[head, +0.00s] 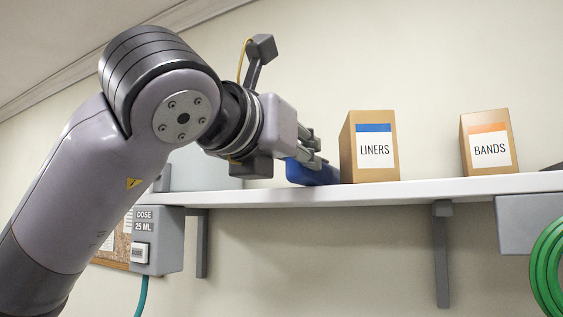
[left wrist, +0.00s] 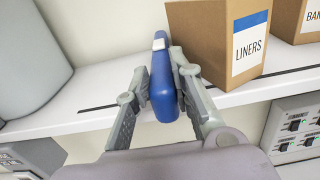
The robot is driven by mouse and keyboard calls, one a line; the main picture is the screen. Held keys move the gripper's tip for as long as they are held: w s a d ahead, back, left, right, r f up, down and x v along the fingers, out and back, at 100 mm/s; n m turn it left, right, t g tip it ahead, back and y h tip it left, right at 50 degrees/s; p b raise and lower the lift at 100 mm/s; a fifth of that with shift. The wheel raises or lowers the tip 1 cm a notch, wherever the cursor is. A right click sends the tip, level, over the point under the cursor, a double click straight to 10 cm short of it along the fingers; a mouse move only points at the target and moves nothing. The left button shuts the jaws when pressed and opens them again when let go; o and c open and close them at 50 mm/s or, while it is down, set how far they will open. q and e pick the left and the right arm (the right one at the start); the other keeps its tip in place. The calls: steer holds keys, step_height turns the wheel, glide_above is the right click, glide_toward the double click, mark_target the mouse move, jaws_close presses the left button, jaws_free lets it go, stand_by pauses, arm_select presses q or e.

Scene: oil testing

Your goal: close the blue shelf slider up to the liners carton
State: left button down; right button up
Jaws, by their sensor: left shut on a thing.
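The blue shelf slider (head: 312,174) is an upright, rounded piece on the white shelf, just left of the liners carton (head: 373,150). My left gripper (head: 311,150) is shut on it from above the shelf's front side. In the left wrist view the slider (left wrist: 163,88) is between the two fingers (left wrist: 160,82), with a small white patch at its far top. The right finger lies between the slider and the liners carton (left wrist: 218,45), so a narrow gap shows there; whether that finger touches the carton is unclear. My right gripper is out of view.
The white shelf (head: 432,189) has a dark slot along it (left wrist: 97,108). The bands carton (head: 488,143) stands further right. A grey rounded container (left wrist: 25,60) stands left on the shelf. A grey dose box (head: 157,240) and a green coiled hose (head: 545,268) are below.

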arm_select(q)
steer(key=shift+w+a, duration=0.1)
steer(key=shift+a, duration=0.2)
steer(key=c, duration=1.8)
jaws_free()
steer(key=shift+o, duration=1.3)
steer(key=shift+d+r, duration=0.1)
steer(key=shift+d, duration=0.1)
steer(key=shift+o, duration=0.7)
steer(key=shift+a, duration=0.1)
arm_select(e)
steer(key=shift+a, duration=0.45)
arm_select(q)
steer(key=v, duration=1.2)
arm_select(e)
steer(key=shift+d, duration=0.2)
